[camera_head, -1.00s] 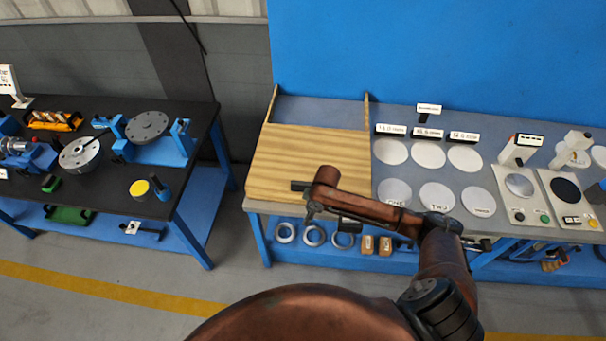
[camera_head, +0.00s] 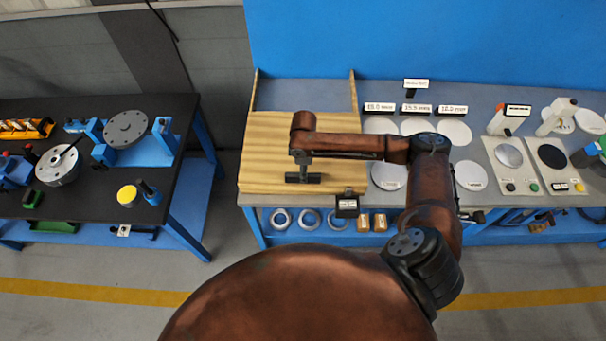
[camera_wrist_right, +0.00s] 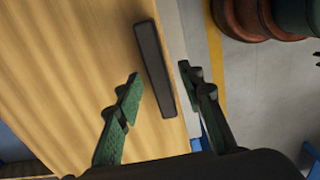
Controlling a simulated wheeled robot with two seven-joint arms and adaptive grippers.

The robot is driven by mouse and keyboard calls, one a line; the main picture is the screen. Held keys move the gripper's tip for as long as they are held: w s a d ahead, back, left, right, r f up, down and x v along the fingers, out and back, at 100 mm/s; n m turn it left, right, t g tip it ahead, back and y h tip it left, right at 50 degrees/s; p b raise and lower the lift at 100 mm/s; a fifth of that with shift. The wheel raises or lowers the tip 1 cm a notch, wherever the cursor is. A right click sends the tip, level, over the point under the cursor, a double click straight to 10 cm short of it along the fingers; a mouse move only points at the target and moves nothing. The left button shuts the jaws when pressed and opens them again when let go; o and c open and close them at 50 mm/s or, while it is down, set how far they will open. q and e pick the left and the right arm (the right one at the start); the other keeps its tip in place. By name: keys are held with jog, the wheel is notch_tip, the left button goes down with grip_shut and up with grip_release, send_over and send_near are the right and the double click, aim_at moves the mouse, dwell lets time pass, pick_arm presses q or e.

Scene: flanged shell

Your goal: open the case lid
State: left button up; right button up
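The case has a flat light-wood lid (camera_head: 265,160) lying level on the bench, shut as far as I can see. A black bar handle (camera_head: 313,178) sits near the lid's front edge. My right gripper (camera_head: 302,161) points down over this handle. In the right wrist view my right gripper (camera_wrist_right: 158,72) is open, with one green-and-black finger on each side of the black handle (camera_wrist_right: 150,55). A gap shows between each finger and the bar, so nothing is gripped. My left gripper is not in view.
The case stands at the left end of the grey bench (camera_head: 375,205). White discs (camera_head: 470,175) and testers (camera_head: 508,153) stand to its right. A small black labelled block (camera_head: 347,205) is at the front edge. A black table (camera_head: 90,205) with fixtures stands left, across a floor gap.

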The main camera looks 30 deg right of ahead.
jog(key=f, duration=0.2)
jog(key=shift+w+a+f, duration=0.15)
jog(key=shift+w+f, duration=0.2)
jog(key=shift+w, duration=0.05)
jog(key=shift+f, duration=0.3)
jog(key=shift+s+f, duration=0.1)
jog(key=shift+f, duration=0.05)
jog(key=shift+s, duration=0.1)
jog(key=c, duration=0.8)
grip_shut()
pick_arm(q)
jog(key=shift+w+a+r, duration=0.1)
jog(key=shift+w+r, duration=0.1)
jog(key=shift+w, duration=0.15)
